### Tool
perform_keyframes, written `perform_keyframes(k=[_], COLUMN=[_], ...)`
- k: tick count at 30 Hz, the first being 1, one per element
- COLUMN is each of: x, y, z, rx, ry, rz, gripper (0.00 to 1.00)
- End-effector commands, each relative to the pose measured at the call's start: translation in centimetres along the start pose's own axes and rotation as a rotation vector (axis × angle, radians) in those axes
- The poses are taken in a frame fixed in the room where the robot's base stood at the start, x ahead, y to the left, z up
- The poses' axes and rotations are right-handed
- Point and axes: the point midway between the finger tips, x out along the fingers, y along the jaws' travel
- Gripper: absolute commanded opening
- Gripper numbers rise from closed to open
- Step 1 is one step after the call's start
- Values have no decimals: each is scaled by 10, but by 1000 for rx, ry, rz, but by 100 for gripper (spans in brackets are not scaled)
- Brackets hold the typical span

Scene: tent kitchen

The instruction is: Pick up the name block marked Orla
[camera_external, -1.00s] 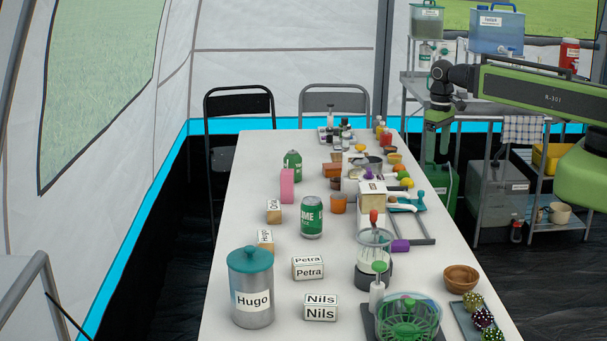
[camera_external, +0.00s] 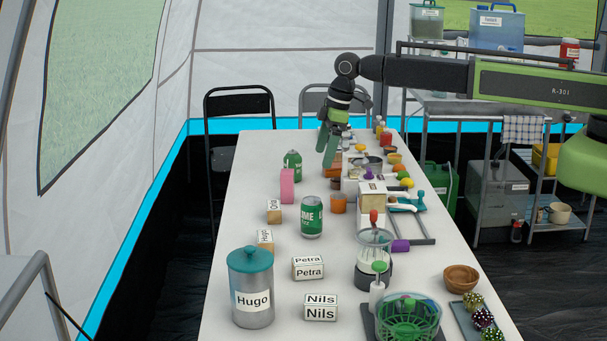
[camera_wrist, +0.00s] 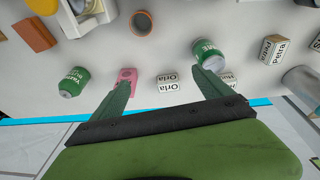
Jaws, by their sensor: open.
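The Orla name block (camera_external: 274,211) is a small block with a white label and wooden sides, standing on the left part of the table between the pink block and the Hugo block. In the wrist view the Orla block (camera_wrist: 168,82) lies on the table in the gap between my fingertips, apart from both. My gripper (camera_external: 329,150) hangs fingers down above the far part of the table. In the wrist view my gripper (camera_wrist: 162,83) is open and empty, its two green fingers spread wide.
The pink block (camera_external: 287,186) and a green can (camera_external: 293,163) stand behind the Orla block. A green lime can (camera_external: 312,217) stands to its right. The Hugo block (camera_external: 265,239), Petra block (camera_external: 308,268), Nils block (camera_external: 320,307) and Hugo canister (camera_external: 251,289) stand nearer. Bare tabletop lies left of the Orla block.

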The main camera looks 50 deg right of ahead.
Motion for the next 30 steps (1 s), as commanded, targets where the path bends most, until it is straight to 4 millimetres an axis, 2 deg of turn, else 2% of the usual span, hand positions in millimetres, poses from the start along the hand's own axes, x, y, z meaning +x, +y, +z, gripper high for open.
perform_keyframes(k=[1, 3, 6, 10, 13, 27, 30], x=[14, 18, 18, 20, 31, 133, 141], y=[-2, -6, -9, -9, -9, -11, -11], z=[-29, -55, -70, -69, -70, -84, -86], rx=[9, 25, 38, 40, 40, 40, 40], ry=[54, 113, 152, 155, 154, 152, 152], rz=[-10, -22, -30, -31, -31, -31, -31], gripper=[89, 89, 89, 89, 89, 89, 89])
